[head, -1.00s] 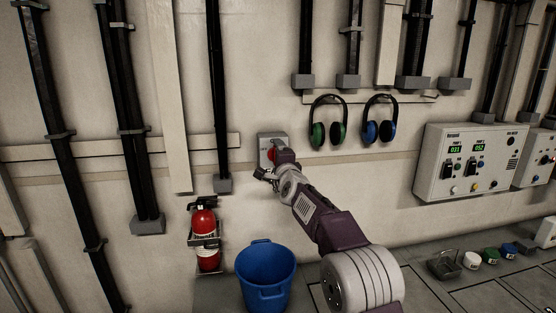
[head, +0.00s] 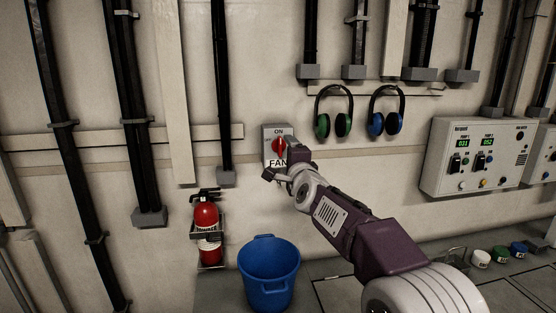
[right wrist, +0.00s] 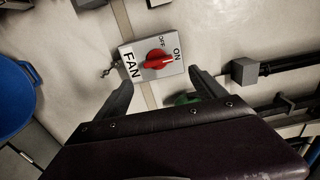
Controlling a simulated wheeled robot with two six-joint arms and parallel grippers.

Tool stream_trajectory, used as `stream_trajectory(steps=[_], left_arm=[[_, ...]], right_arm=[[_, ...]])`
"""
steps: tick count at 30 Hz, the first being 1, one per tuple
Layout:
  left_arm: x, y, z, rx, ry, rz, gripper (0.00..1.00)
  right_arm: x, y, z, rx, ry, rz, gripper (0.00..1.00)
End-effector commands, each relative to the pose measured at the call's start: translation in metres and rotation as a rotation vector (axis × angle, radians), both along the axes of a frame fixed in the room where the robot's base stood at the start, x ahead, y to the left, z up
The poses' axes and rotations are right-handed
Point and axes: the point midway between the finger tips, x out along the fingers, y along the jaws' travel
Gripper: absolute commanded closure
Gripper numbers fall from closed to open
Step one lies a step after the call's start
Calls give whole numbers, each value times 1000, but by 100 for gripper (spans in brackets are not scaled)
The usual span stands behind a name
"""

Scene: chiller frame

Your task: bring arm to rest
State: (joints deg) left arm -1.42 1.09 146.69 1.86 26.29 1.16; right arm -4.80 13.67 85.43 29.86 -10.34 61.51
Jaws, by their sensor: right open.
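The fan switch is a grey wall box (head: 269,149) with a red knob (head: 279,146), marked ON above and FAN below in the head view. In the right wrist view, the red knob (right wrist: 157,60) points toward ON, and the OFF mark sits beside it. My right gripper (head: 279,161) is in front of the box's lower right side in the head view and hides part of it. My left gripper is not in view.
A blue bucket (head: 269,274) stands on the floor below my arm. A red fire extinguisher (head: 206,216) hangs left of it. Green earmuffs (head: 333,112) and blue earmuffs (head: 386,112) hang right of the switch. A control panel (head: 479,157) is farther right, with small colored items below.

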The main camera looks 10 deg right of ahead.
Motion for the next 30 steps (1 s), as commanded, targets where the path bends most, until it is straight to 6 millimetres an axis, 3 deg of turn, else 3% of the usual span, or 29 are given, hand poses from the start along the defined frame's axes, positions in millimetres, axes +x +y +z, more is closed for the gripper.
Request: stream_trajectory(steps=[1,2,4,8,11,14,15,19,21,24,30], left_arm=[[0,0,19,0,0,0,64],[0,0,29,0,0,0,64],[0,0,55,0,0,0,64],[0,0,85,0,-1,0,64],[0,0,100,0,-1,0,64],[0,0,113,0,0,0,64],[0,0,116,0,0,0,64],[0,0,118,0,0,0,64],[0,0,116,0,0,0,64],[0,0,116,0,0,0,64],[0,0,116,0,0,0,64]], right_arm=[[-3,-3,26,1,-13,-5,20],[-5,-5,38,1,-15,-8,20],[-15,-11,39,-20,44,-14,20],[-52,-11,-39,-200,311,49,20],[-95,-9,-103,-387,519,148,20],[-156,-9,-167,-591,733,300,20],[-185,-9,-192,-674,816,378,20],[-279,-12,-258,-914,1032,667,20],[-320,-15,-282,-1015,1106,821,20],[-363,-18,-298,-1136,1158,1024,20],[-371,-19,-298,-1238,1128,1150,20]])
